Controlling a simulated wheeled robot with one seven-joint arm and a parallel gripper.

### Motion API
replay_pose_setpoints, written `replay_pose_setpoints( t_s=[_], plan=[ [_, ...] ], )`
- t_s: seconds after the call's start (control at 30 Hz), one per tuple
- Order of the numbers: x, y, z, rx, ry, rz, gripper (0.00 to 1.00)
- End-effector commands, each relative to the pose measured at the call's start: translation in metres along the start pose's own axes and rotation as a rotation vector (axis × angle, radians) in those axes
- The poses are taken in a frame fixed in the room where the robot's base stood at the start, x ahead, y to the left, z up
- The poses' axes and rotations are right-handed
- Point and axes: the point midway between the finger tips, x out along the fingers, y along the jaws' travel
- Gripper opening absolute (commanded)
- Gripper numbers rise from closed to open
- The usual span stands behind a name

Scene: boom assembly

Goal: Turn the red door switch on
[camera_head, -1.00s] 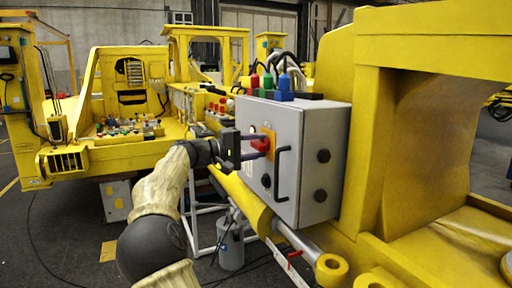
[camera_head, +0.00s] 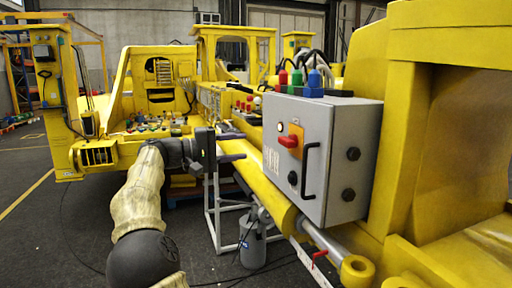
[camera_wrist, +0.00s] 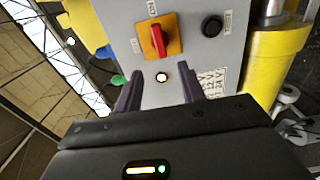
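The red door switch (camera_head: 289,141) is a red knob on an orange plate (camera_head: 297,131), on the front of a grey control box (camera_head: 340,135). In the head view the knob lies roughly level. In the wrist view the red knob (camera_wrist: 158,41) points along the picture's vertical, towards a small label above the orange plate (camera_wrist: 174,46); its wording is hard to read. My gripper (camera_head: 236,147) is open and empty, left of the box and apart from the switch. Its fingers (camera_wrist: 160,92) show spread below the knob in the wrist view.
A pale lamp (camera_wrist: 162,77) beside the switch looks lit. A black round button (camera_wrist: 212,26) and a black handle (camera_head: 311,170) are also on the box. Red, green and blue connectors (camera_head: 314,82) stand on top. A yellow cylinder (camera_head: 265,190) runs below my gripper.

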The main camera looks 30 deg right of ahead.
Motion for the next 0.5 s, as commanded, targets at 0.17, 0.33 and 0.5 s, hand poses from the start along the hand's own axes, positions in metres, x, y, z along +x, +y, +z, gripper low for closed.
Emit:
replay_pose_setpoints(
  t_s=[0.17,0.33,0.5],
  plan=[
    [-0.028,0.000,-0.001,0.001,0.002,0.001,0.40],
    [-0.036,0.000,0.000,0.000,0.000,0.000,0.40],
    [-0.036,0.000,0.000,0.000,0.000,0.000,0.40]
  ],
)
